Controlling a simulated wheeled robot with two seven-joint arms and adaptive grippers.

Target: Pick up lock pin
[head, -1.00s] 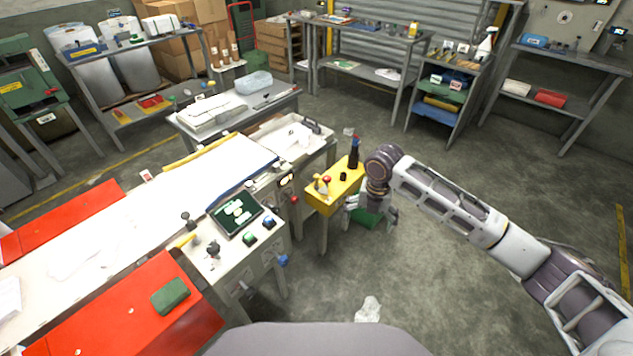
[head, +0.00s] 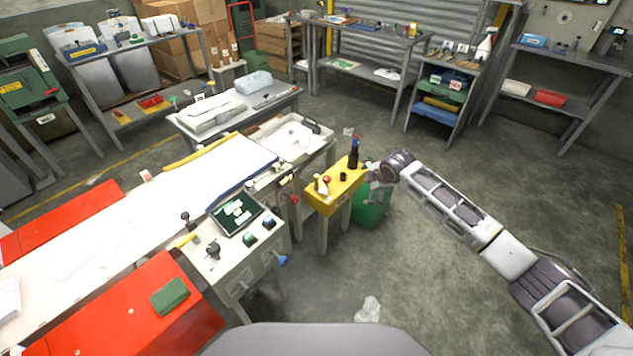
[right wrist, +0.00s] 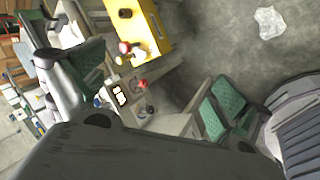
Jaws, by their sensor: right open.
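I cannot tell for sure which small part is the lock pin. A small red-and-cream piece (head: 324,183) stands on the yellow-topped stand (head: 347,192); a red-topped piece also shows on that stand in the right wrist view (right wrist: 125,47). A red knob (head: 294,199) is on the bench machine left of the stand; a red knob also shows between my fingers' directions in the right wrist view (right wrist: 142,84). My right gripper (head: 374,181) is open beside the stand's right edge, apart from these pieces. Its green-padded fingers are spread and empty. My left gripper is out of view.
A dark bottle with a blue top (head: 354,152) and a small dark cup (head: 343,177) stand on the yellow top. A green bin (head: 371,210) is under my right gripper. A crumpled clear bag (head: 368,309) lies on the floor. Open floor lies to the right.

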